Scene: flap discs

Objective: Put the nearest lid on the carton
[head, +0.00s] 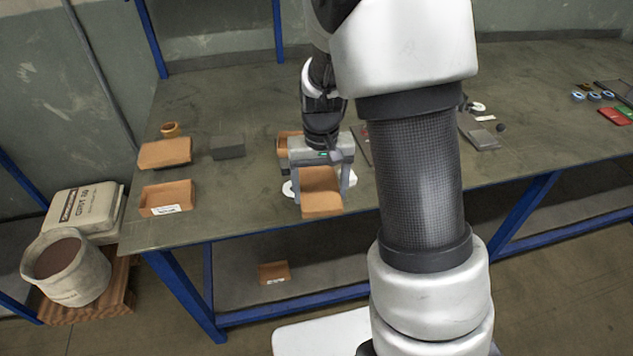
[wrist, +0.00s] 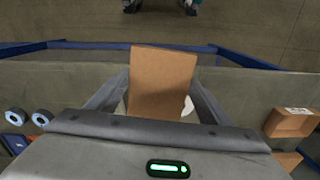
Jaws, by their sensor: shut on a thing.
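My gripper (head: 321,180) is shut on a brown cardboard lid (head: 321,202), held between its two fingers over the front part of the table. In the wrist view the lid (wrist: 162,75) stands out between the fingers of my gripper (wrist: 160,92). An open brown carton (head: 155,200) with a white label sits at the table's front left, apart from my gripper. It also seems to show at the right of the wrist view (wrist: 285,125). Another brown cardboard piece (head: 164,152) lies behind the carton, over something dark. A brown box (head: 287,142) is partly hidden behind my gripper.
A dark grey block (head: 227,147) and a small brown ring (head: 171,129) stand on the table (head: 240,215). A white round thing (head: 289,189) lies beneath my gripper. Tools and discs (head: 594,96) lie far right. Table between carton and gripper is clear.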

